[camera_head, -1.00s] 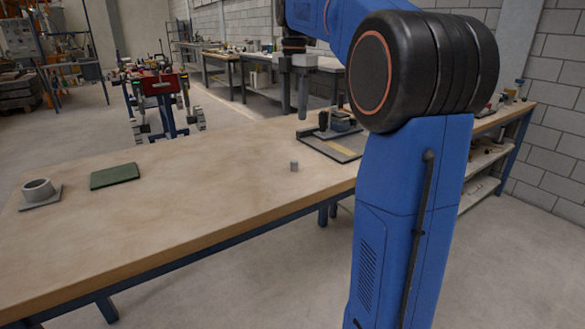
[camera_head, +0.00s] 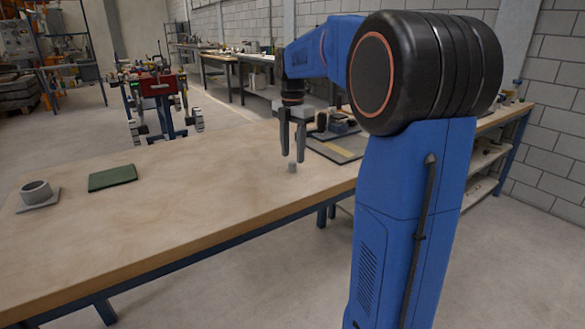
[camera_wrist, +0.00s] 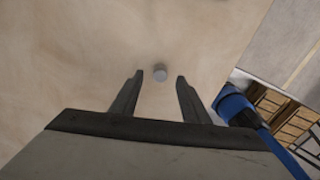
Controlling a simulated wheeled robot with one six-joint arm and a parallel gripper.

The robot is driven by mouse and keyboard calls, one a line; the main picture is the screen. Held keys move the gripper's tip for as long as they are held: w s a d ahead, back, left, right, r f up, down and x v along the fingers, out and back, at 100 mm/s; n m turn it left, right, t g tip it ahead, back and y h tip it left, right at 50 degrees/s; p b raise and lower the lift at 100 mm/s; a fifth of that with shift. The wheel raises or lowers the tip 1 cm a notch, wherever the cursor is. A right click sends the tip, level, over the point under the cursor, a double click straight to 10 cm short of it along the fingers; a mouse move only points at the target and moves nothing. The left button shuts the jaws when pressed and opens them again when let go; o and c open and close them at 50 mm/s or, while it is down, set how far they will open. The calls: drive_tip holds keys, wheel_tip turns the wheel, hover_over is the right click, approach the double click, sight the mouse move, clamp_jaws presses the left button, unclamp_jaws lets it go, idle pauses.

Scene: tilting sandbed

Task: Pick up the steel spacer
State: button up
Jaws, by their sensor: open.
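The steel spacer (camera_head: 292,168) is a small grey cylinder standing on the wooden workbench (camera_head: 200,190), right of its middle. In the wrist view the spacer (camera_wrist: 160,73) shows as a small round grey thing, a little beyond the fingertips and roughly between their lines. My gripper (camera_head: 293,158) points down just above the spacer, its two fingers apart. In the wrist view my gripper (camera_wrist: 158,78) is open and nothing is between its fingers. I cannot tell the exact height gap.
A grey ring-shaped part (camera_head: 36,192) sits on a plate at the bench's left. A dark green pad (camera_head: 112,178) lies near it. A dark-edged tray (camera_head: 340,148) with items lies right of my gripper. The bench between pad and spacer is clear.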

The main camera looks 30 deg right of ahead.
sight(293, 162)
drive_tip(key=shift+f, duration=1.85)
drive_tip(key=shift+c, duration=0.7)
clamp_jaws()
